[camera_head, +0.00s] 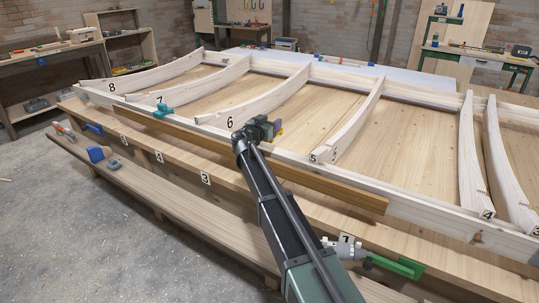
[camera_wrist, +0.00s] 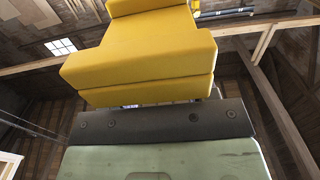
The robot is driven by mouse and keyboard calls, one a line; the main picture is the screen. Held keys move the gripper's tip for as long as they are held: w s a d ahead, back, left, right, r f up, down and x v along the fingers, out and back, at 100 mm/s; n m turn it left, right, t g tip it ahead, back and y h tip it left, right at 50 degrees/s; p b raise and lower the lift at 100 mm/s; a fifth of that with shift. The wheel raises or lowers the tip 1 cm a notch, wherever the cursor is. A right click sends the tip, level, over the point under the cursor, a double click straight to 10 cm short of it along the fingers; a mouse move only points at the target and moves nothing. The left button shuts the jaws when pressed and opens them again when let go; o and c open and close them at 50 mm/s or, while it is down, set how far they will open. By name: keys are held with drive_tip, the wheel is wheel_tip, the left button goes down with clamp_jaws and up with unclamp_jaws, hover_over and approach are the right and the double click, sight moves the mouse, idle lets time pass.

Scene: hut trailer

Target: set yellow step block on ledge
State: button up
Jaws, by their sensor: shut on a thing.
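The yellow step block (camera_wrist: 140,55) fills the upper middle of the wrist view, close up, with a stepped outline. My gripper (camera_head: 273,127) is shut on it. In the head view only a small yellowish end of the block (camera_head: 279,127) shows past the jaws, above the white frame between ribs 6 and 5. A long pale wooden ledge (camera_head: 140,145) with numbered cards runs along the front of the frame, left of and below my gripper. My fingertips are hidden in the wrist view.
White curved ribs numbered 8 to 4 (camera_head: 240,118) rise around the gripper. A teal clamp (camera_head: 163,111) sits on the frame at left. A brown plank (camera_head: 330,188) lies along the front. A green-handled tool (camera_head: 400,267) and blue block (camera_head: 95,154) lie on the ledge side.

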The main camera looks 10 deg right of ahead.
wheel_tip(320, 180, down, 7)
drive_tip(key=b, duration=0.4)
drive_tip(key=shift+r+b, duration=0.2)
drive_tip(key=shift+b, duration=0.1)
drive_tip(key=shift+r, duration=0.3)
drive_tip(key=shift+f, duration=0.25)
drive_tip(key=o, duration=0.9)
